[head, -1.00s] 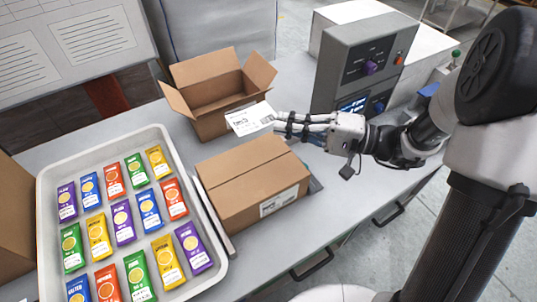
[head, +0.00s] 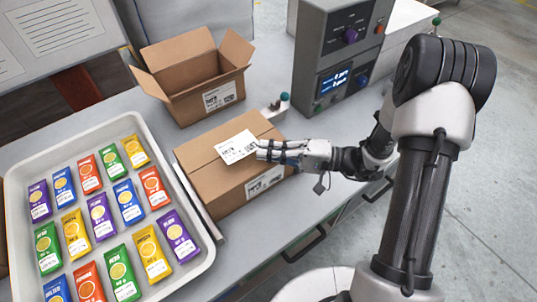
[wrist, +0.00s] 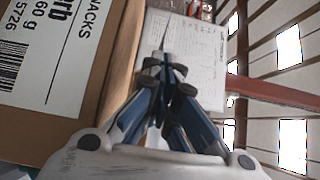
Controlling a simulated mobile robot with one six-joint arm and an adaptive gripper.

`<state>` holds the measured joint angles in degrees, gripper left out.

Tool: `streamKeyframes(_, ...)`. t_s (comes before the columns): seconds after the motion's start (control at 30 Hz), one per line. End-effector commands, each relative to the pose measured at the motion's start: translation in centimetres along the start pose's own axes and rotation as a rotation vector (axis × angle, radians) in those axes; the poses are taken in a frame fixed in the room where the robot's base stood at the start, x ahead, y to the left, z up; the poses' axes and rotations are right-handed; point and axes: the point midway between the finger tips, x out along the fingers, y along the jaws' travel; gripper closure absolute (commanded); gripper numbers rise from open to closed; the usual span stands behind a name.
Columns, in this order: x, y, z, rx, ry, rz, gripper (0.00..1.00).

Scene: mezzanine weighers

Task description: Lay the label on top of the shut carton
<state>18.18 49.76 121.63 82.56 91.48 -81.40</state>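The white label (head: 237,147) with black print is pinched at its right edge by my gripper (head: 259,151). It appears over the top of the shut brown carton (head: 204,181); I cannot tell whether it touches the top. In the wrist view, the fingers (wrist: 166,62) are closed on the label (wrist: 207,48), which extends beyond them. The carton's side (wrist: 45,137), with a printed sticker, fills the left of that view. The gripper's fingers hide part of the carton's right end in the head view.
An open empty carton (head: 172,100) stands behind the shut one. A grey tray (head: 202,262) of colourful packets lies to the left. A grey control box (head: 311,60) with a display stands at the back right.

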Motion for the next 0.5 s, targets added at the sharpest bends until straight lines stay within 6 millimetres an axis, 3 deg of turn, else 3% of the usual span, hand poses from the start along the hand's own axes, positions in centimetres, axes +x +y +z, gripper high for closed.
streamKeyframes(0.1,-0.01,1.45,-0.02,0.0,0.0,0.0,1.0)
streamKeyframes(0.5,-0.01,1.86,-0.01,-0.001,0.0,0.0,1.0)
